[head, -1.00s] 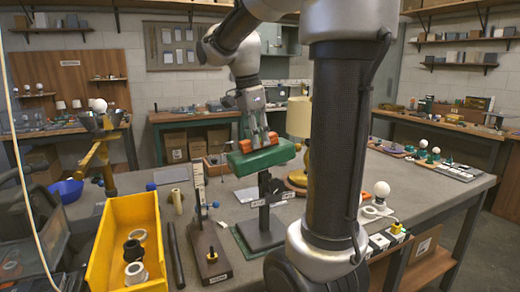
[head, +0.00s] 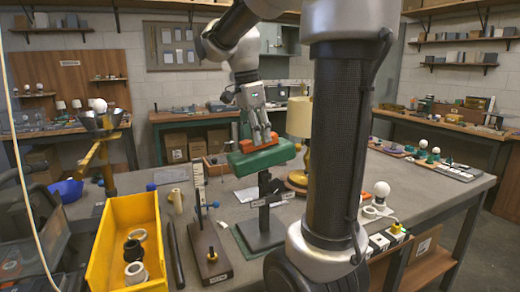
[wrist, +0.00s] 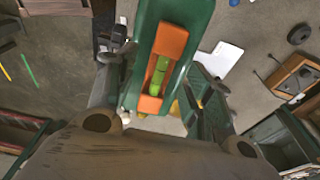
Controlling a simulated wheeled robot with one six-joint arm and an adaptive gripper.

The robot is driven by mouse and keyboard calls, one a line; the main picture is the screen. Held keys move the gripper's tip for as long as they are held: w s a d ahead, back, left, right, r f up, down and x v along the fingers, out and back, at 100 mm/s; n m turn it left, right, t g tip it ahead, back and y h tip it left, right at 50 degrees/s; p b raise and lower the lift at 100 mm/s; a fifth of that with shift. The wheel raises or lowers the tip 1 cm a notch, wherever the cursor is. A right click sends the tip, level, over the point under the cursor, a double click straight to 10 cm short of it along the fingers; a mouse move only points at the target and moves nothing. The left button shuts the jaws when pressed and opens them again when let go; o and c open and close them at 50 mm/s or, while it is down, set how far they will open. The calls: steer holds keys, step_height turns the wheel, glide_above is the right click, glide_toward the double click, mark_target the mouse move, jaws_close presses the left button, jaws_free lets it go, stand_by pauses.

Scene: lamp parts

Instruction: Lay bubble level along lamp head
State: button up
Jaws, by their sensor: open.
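The bubble level (head: 246,146) is an orange bar on top of the green lamp head (head: 268,160), which sits on a dark stand. In the wrist view the level (wrist: 171,41) shows a yellow-green vial and lies lengthwise along the lamp head (wrist: 148,15). My gripper (head: 262,138) is just over the level in the head view and hides part of it. In the wrist view my gripper (wrist: 162,60) is open, with one finger on each side of the level and gaps between.
A yellow bin (head: 105,235) with rings stands at the left front. A wooden stand with an upright scale (head: 203,230) is left of the lamp stand. A gold lamp with a cream shade (head: 299,118) is close on the right. Grey tabletop (head: 165,200) shows between things.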

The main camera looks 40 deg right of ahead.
mark_target(250, 140)
step_height(250, 140, up, 11)
steer(key=a, duration=0.2)
steer(key=s+a+f+n+t+y, duration=0.1)
steer(key=s+a+f+n+t, duration=0.1)
steer(key=s+f+n, duration=0.5)
steer(key=s+a+f+n+t+y, duration=0.1)
steer(key=s+a+f+n+t, duration=0.1)
steer(key=s+f+n, duration=0.5)
step_height(250, 140, down, 4)
steer(key=a+n, duration=0.1)
steer(key=n, duration=0.5)
steer(key=shift+s+a+n+t, duration=0.25)
steer(key=shift+a+n+t, duration=0.15)
steer(key=shift+r, duration=0.15)
